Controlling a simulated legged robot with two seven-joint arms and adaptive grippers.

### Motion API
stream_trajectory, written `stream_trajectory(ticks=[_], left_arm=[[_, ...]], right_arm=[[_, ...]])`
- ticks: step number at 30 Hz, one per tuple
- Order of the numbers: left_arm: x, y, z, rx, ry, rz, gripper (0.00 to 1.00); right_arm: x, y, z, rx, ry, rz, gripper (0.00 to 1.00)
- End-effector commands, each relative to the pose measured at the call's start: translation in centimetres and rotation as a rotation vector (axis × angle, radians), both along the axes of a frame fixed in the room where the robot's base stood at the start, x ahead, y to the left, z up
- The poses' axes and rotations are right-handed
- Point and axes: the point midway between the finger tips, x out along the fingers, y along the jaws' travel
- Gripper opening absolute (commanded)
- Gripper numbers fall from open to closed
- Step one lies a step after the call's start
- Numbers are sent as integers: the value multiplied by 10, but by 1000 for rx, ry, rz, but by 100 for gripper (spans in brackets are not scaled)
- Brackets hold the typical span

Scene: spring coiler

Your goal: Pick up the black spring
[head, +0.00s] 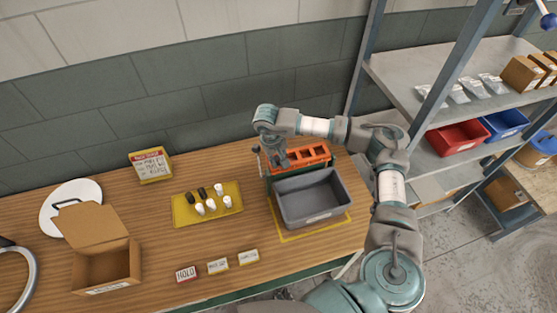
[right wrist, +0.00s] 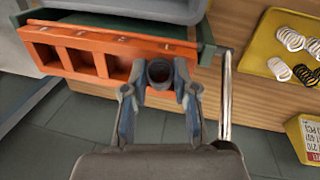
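Two black springs stand among several white ones on a yellow tray (head: 229,206). One black spring (head: 202,192) is at the tray's back, with another (head: 190,197) left of it. My right gripper (head: 279,160) is over the green and orange coiler, right of the tray. In the right wrist view, its fingers (right wrist: 160,88) are apart on either side of a dark round tube (right wrist: 160,72). I cannot tell whether they touch it. My left gripper is not in view.
A grey bin (head: 318,216) stands in front of the coiler's orange rack (head: 310,157). A metal rod (right wrist: 226,100) rises beside my right gripper. An open cardboard box (head: 105,268), a sign (head: 151,165) and small label blocks (head: 218,265) are on the table. Shelves (head: 440,85) stand right.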

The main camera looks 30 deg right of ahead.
Motion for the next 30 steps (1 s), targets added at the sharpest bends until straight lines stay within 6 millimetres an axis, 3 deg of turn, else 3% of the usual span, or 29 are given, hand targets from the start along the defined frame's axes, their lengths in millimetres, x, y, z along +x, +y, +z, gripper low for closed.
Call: stream_trajectory(ticks=[13,21,26,30], left_arm=[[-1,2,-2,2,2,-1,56],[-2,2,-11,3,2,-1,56],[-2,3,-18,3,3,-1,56],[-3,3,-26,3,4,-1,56]], right_arm=[[0,-1,3,1,0,-1,0],[1,-1,34,1,-3,0,0],[-31,6,36,0,-1,4,0],[-70,15,39,1,0,4,0]])
